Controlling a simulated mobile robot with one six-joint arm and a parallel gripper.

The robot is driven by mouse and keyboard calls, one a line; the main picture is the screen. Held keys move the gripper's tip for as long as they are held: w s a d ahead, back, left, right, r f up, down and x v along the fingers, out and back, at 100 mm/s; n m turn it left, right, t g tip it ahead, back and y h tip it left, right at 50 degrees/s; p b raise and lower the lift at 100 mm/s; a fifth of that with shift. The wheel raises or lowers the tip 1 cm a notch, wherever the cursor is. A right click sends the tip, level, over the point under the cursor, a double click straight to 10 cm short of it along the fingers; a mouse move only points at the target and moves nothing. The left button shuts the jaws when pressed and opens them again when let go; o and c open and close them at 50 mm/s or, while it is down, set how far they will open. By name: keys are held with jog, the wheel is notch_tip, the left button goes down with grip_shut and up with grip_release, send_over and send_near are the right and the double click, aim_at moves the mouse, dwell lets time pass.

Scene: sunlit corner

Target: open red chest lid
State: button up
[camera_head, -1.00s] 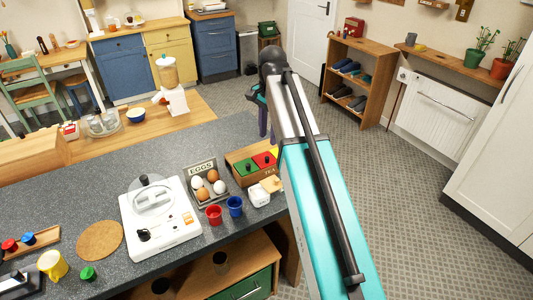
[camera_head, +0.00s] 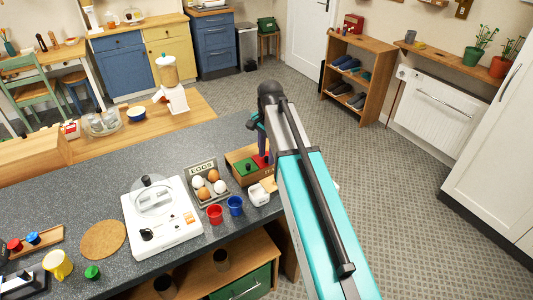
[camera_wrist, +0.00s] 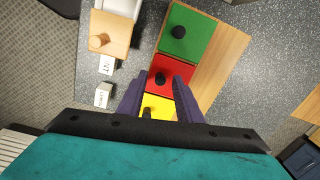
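A wooden box (camera_wrist: 217,68) has three coloured lids in a row, each with a dark knob. The red lid (camera_wrist: 178,62) is the middle one and lies shut, between the green lid (camera_wrist: 187,27) and the yellow lid (camera_wrist: 158,101). My gripper (camera_wrist: 159,85) is open, with a purple finger on each side of the red lid's black knob (camera_wrist: 160,78). I cannot tell whether the fingers touch the lid. In the head view the box (camera_head: 241,156) stands at the counter's right end, and my arm hides its right part.
An egg tray (camera_head: 202,166), a red cup (camera_head: 215,213), a blue cup (camera_head: 235,205) and a white container (camera_head: 258,195) stand close to the box on the dark counter (camera_head: 100,192). Patterned floor (camera_head: 400,185) lies open to the right.

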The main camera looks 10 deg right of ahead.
jog(key=shift+f, duration=0.2)
jog(key=shift+c, duration=0.4)
grip_shut()
jog(key=shift+w, duration=0.1)
jog(key=shift+w+a+r, duration=0.1)
jog(key=shift+w+a, duration=0.25)
jog(key=shift+w, duration=0.8)
jog(key=shift+w+a, duration=0.35)
jog(key=shift+w, duration=0.75)
jog(key=shift+w+a+r, duration=0.1)
jog(key=shift+w+a, duration=0.25)
jog(key=shift+w, duration=0.8)
jog(key=shift+o, duration=0.4)
grip_release()
jog(key=shift+f, duration=0.1)
